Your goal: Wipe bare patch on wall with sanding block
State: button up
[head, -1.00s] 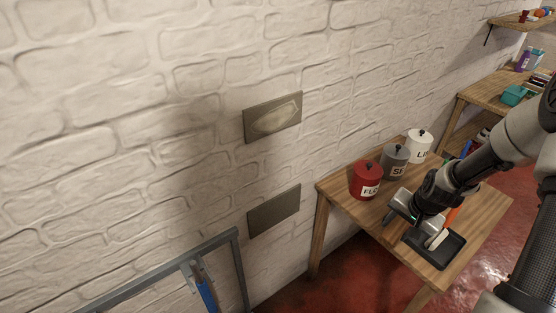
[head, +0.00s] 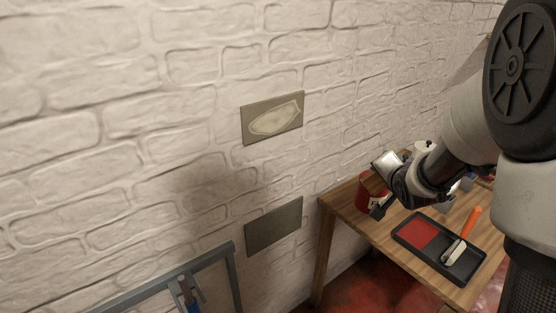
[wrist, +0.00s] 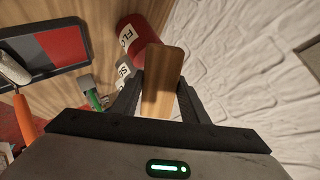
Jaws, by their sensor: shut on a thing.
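My gripper (wrist: 160,98) is shut on a wooden sanding block (wrist: 163,72), which stands out between the fingers in the wrist view. In the head view my gripper (head: 378,192) is near the red canister at the table's left end, right of the wall panels and apart from them. The upper wall panel (head: 250,124) is grey-brown and bears a pale, irregular bare patch (head: 273,119) with a lighter outline. The block's working face is not clearly visible.
The wooden table (head: 345,216) holds a red canister (head: 366,193), a white canister (head: 421,148) and a black tray (head: 440,262) with a red area and an orange-handled tool (head: 472,219). A plain grey panel (head: 273,226) is lower on the wall. A metal rail (head: 160,275) stands at lower left.

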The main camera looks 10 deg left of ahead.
jog(key=s+a+r+n+t+y+b, duration=0.1)
jog(key=a+r+n+y, duration=0.15)
jog(key=a, duration=0.35)
jog(key=s+a+r+n+t+y, duration=0.1)
jog(key=s+a+r+y, duration=0.1)
jog(key=a+r, duration=0.3)
jog(key=n+g+y, duration=0.2)
jog(key=n+y, duration=0.4)
jog(key=y, duration=0.2)
send_near(271, 119)
jog(key=s+a, duration=0.3)
jog(key=s, duration=0.3)
jog(key=shift+m, duration=0.25)
jog(key=shift+f+x, duration=0.2)
jog(key=shift+x, duration=2.7)
jog(key=shift+x, duration=0.95)
jog(key=shift+w, duration=0.1)
jog(key=shift+w+d+b, duration=0.35)
jog(key=shift+w+d, duration=0.7)
jog(key=shift+w+d+r, duration=0.1)
jog(key=shift+w+d, duration=0.4)
jog(key=shift+w, duration=0.2)
jog(key=shift+w+d, duration=0.5)
jog(key=shift+w, duration=0.2)
